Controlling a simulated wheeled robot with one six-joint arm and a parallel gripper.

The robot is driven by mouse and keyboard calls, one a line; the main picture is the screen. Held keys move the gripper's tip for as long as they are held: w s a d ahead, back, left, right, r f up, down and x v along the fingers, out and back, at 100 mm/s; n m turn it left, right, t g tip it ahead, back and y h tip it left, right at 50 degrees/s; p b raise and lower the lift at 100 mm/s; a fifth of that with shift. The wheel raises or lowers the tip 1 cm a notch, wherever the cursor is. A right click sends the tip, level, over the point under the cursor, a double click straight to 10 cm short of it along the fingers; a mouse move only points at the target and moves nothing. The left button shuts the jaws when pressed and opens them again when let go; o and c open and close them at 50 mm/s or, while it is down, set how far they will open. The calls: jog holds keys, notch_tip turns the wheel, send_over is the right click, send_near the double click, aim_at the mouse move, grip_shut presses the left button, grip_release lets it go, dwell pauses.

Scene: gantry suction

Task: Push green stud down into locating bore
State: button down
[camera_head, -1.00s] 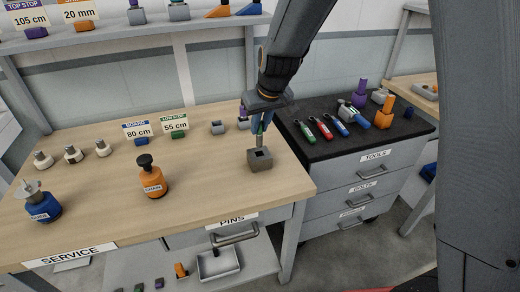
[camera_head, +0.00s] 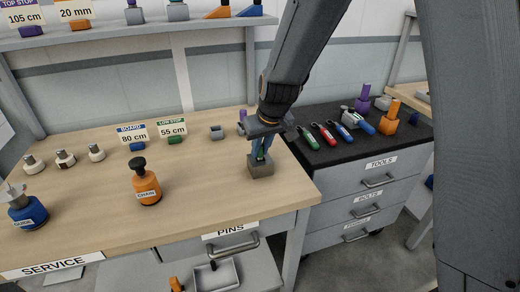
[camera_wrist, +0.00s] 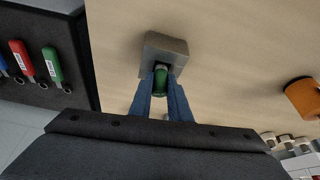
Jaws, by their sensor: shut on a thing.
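The green stud (camera_wrist: 160,80) is between the two blue fingers of my gripper (camera_wrist: 161,92) in the wrist view. My gripper (camera_head: 259,158) points down at the grey block with the locating bore (camera_head: 261,171) on the wooden bench. The block (camera_wrist: 165,46) shows its dark square bore, and the stud's end is at this opening. The fingers hide how deep the stud sits. In the head view a little green shows between the fingers just above the block.
An orange CHAIN bottle (camera_head: 147,190) stands left on the bench (camera_head: 200,190). A small grey block (camera_head: 217,132) and sign cards (camera_head: 172,129) are behind. Green, red and blue handled tools (camera_head: 324,134) lie on the black cabinet top at right.

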jog(key=shift+f, duration=0.15)
jog(key=c, duration=1.7)
grip_release()
jog(key=shift+o, duration=0.2)
jog(key=shift+r, duration=0.5)
jog(key=b+v, duration=0.2)
jog(key=v, duration=0.9)
jog(key=s+d+f+m+g+h, duration=0.1)
jog(key=s+d+f+m, duration=0.1)
jog(key=s+d+f, duration=0.4)
jog(key=s+d+f+m+g, duration=0.2)
jog(key=s+d+f, duration=0.4)
jog(key=s+d, duration=0.3)
jog(key=s, duration=0.4)
jog(key=shift+d+m+h, duration=0.15)
jog(key=shift+m+h, duration=0.25)
